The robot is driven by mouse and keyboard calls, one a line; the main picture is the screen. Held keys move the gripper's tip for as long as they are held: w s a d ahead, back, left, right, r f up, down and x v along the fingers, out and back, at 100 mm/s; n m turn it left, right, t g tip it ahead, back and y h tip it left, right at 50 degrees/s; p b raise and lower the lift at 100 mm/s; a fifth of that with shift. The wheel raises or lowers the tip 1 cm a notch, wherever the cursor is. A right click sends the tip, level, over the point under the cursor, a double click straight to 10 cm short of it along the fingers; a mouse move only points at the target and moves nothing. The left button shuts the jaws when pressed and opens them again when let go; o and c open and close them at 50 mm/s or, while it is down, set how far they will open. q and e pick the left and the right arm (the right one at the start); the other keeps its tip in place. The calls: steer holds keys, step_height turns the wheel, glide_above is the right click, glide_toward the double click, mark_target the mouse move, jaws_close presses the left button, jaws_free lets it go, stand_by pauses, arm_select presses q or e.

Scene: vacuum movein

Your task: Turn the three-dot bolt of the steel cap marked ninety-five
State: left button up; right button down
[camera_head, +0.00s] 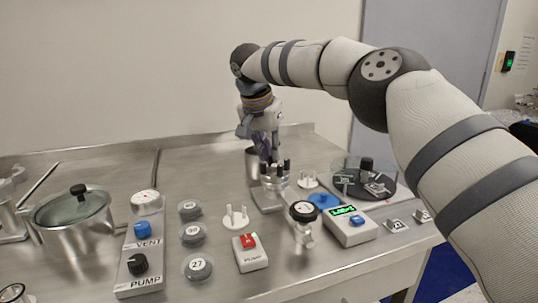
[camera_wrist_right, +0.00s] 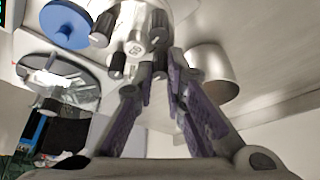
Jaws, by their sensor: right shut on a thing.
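The steel cap (camera_head: 275,181) stands on the bench near the middle, with several dark upright bolts on it. It also shows at the top of the right wrist view (camera_wrist_right: 136,48); its small marking is too blurred to read. My right gripper (camera_head: 264,152) reaches down from above onto the cap's back side. In the right wrist view its purple-padded fingers (camera_wrist_right: 167,72) close together at the cap's edge, shut on a bolt that they mostly hide. I cannot make out dots on any bolt. My left gripper is not in view.
A steel cup (camera_head: 252,161) stands just behind the cap. In front are a gauge (camera_head: 304,211), a blue disc (camera_head: 324,200) and a green-display box (camera_head: 351,228). A dark turntable (camera_head: 377,185) is right; numbered grey lids (camera_head: 198,267), a control panel (camera_head: 139,245) and a pot (camera_head: 75,232) are left.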

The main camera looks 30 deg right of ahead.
steer(key=shift+f+m+g, duration=0.15)
steer(key=shift+m+g, duration=0.15)
steer(key=shift+m, duration=0.3)
steer(key=c, duration=1.9)
jaws_free()
steer(key=shift+r, duration=0.2)
steer(key=v, duration=0.7)
steer(key=shift+a+r, duration=0.1)
